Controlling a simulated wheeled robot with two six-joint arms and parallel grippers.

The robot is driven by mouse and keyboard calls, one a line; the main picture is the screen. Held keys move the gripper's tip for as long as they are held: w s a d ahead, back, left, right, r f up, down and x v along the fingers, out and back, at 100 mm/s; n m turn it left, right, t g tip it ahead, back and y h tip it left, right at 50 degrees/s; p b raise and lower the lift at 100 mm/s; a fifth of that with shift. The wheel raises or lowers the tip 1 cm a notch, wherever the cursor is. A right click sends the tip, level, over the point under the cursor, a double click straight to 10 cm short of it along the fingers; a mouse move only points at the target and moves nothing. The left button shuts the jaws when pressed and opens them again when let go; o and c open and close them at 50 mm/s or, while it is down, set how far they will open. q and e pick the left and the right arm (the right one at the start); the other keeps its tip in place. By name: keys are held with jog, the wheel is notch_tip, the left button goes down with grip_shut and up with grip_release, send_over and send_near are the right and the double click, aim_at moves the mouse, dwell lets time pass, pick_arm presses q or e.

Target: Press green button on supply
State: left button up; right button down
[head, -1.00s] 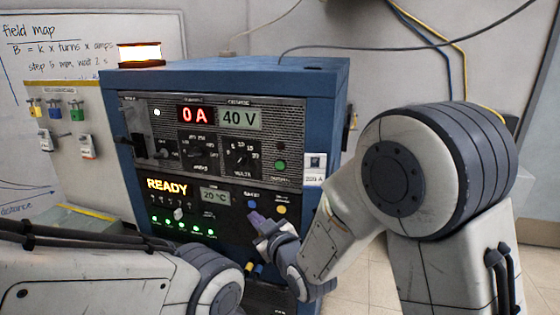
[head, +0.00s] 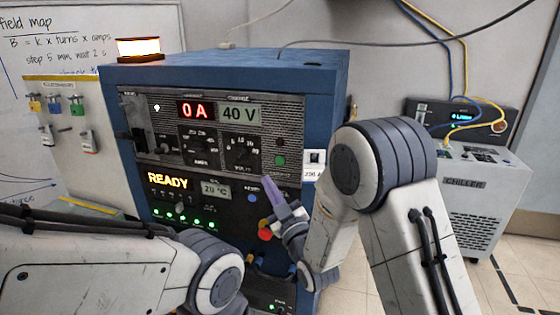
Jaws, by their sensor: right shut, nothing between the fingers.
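The supply (head: 325,90) is a blue cabinet with dark front panels. Its upper panel shows a red "0 A" display, a "40 V" display and a round dark green button (head: 280,160) near the right edge. My right gripper (head: 271,192) is shut and empty, with its purple-grey fingers pointing up and left. In the picture its tips are a little below the green button, with a visible gap. The gripper covers part of the lower panel's right side. My left arm comes in at the lower left; its gripper is not in view.
A lamp (head: 138,48) glows on top. A chiller (head: 480,190) stands at the right. A lock board (head: 75,125) is at the left.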

jog(key=p, duration=0.1)
send_near(270, 155)
jog(key=a+r, duration=0.1)
jog(key=a, duration=0.1)
jog(key=w, duration=0.2)
jog(key=shift+w+d+b, duration=0.1)
jog(key=shift+w+b, duration=0.2)
jog(key=shift+w, duration=0.1)
dwell(1.6)
jog(key=shift+w+d+f+b, duration=0.15)
jog(key=shift+w+b, duration=0.1)
jog(key=shift+b, duration=0.2)
jog(key=shift+w, duration=0.1)
